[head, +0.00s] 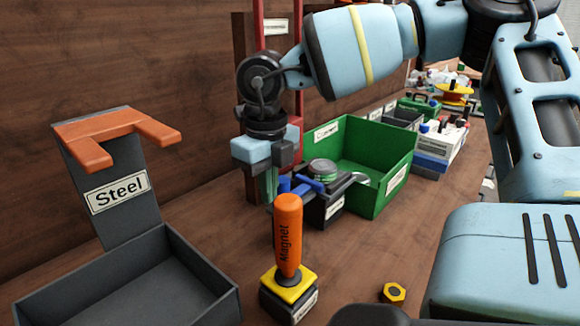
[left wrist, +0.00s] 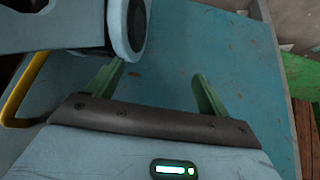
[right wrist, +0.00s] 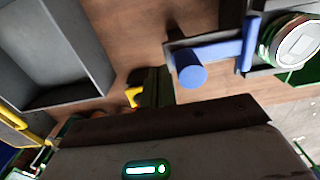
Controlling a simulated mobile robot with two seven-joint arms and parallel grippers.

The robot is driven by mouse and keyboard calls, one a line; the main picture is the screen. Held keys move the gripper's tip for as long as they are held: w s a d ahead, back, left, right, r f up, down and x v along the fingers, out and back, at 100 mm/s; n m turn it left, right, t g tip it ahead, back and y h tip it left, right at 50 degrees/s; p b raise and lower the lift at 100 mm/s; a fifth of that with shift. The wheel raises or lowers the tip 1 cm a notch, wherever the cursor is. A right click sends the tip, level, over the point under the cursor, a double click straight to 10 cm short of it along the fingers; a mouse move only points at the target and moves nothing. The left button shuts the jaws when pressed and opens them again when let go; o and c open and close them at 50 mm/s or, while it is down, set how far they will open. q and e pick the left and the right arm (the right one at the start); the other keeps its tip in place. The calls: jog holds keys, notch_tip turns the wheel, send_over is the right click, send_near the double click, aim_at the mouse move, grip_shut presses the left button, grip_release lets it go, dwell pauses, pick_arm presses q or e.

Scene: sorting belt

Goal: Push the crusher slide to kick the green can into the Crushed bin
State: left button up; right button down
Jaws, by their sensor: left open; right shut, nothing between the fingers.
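The flattened green can (head: 323,167) sits on the dark crusher base (head: 322,212), and its silver lid shows in the right wrist view (right wrist: 296,42). The crusher's blue slide (head: 302,184) lies left of the can. Its blue knob (right wrist: 192,76) and bar (right wrist: 248,42) show in the right wrist view. My right gripper (head: 271,196) points down, shut and empty, left of the slide's knob. Contact cannot be told. The green bin (head: 400,160) stands just behind the crusher; its label is too small to read. My left gripper (left wrist: 158,82) is open and empty over a blue surface.
An orange-handled magnet (head: 288,238) stands on a yellow and black base in front of the crusher. A grey Steel bin (head: 110,265) with an orange fork-shaped top is at left. A brass nut (head: 393,293) lies at front. Other bins stand far right.

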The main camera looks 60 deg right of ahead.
jog(key=shift+d, duration=0.1)
jog(key=p, duration=0.3)
send_over(301, 189)
jog(key=shift+w+a+b, duration=0.15)
jog(key=shift+a+b, duration=0.4)
jog(key=shift+b, duration=0.05)
jog(key=shift+w+a+f+b, duration=0.15)
jog(key=shift+a+b, duration=0.45)
jog(key=shift+a, duration=0.85)
jog(key=shift+w+a+r+b, duration=0.15)
jog(key=shift+a+b, duration=0.45)
jog(key=shift+a, duration=0.85)
pick_arm(q)
jog(key=shift+f+b, duration=0.55)
jog(key=shift+f, duration=0.1)
pick_arm(e)
jog(key=a, duration=0.3)
jog(key=shift+w, duration=0.15)
pick_arm(q)
jog(key=shift+w+r+p, duration=0.2)
jog(key=shift+r+p, duration=0.55)
jog(key=shift+p, duration=0.05)
jog(key=shift+w+r+p, duration=0.2)
jog(key=shift+r+p, duration=0.55)
jog(key=shift+w+r+p, duration=0.2)
jog(key=shift+r+p, duration=0.55)
jog(key=shift+p, duration=0.05)
pick_arm(e)
notch_tip(301, 189, up, 8)
